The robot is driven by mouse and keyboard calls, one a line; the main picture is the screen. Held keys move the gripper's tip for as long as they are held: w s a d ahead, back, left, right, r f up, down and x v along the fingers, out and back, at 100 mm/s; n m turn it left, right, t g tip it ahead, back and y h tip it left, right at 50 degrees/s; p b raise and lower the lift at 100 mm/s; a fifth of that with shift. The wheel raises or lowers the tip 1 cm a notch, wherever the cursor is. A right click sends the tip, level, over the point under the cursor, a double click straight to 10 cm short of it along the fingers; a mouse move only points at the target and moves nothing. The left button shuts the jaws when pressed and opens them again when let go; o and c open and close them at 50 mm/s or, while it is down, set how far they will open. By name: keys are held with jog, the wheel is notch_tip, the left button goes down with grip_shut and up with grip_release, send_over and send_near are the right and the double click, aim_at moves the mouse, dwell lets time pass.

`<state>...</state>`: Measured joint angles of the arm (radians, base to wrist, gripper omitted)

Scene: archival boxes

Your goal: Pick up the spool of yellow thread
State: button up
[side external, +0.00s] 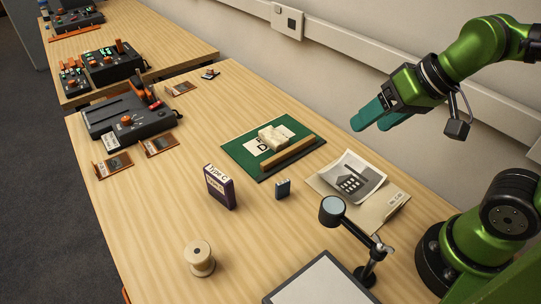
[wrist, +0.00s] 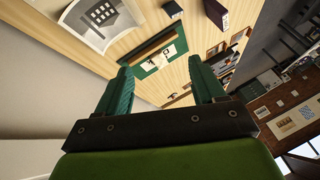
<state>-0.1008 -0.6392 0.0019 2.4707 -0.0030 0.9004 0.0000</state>
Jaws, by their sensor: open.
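A spool (side external: 200,258) wound with pale cream-yellow thread stands upright on the wooden table near its front edge in the side external view. I cannot make it out in the wrist view. My gripper (side external: 368,118) is raised high at the right, above the back part of the table and far from the spool. Its two teal fingers are apart and empty, as the wrist view (wrist: 161,68) also shows.
A dark "Type C" box (side external: 219,188) and a small dark box (side external: 283,189) stand mid-table. A green mat (side external: 240,150) lies behind them. A magnifier lamp (side external: 332,210) and a white-topped board (side external: 322,284) are right of the spool. Table left of the spool is clear.

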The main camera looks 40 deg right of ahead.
jog(key=w+a+n+g, duration=0.2)
jog(key=w+a, duration=0.1)
jog(key=a, duration=0.4)
jog(key=w+a+n+g, duration=0.2)
jog(key=w+a+n, duration=0.15)
jog(key=a, duration=0.25)
jog(key=n+g+h, duration=0.2)
jog(key=n, duration=0.1)
send_over(197, 251)
notch_tip(197, 251, down, 5)
jog(key=shift+m+h, duration=0.3)
jog(key=shift+m, duration=0.05)
jog(key=f, duration=1)
jog(key=shift+w+d+f, duration=0.1)
jog(key=shift+w+d, duration=0.05)
jog(key=shift+d, duration=0.2)
jog(key=shift+a+f, duration=0.2)
jog(key=shift+f, duration=1.35)
jog(key=shift+a+f, duration=0.15)
jog(key=shift+f, duration=1.4)
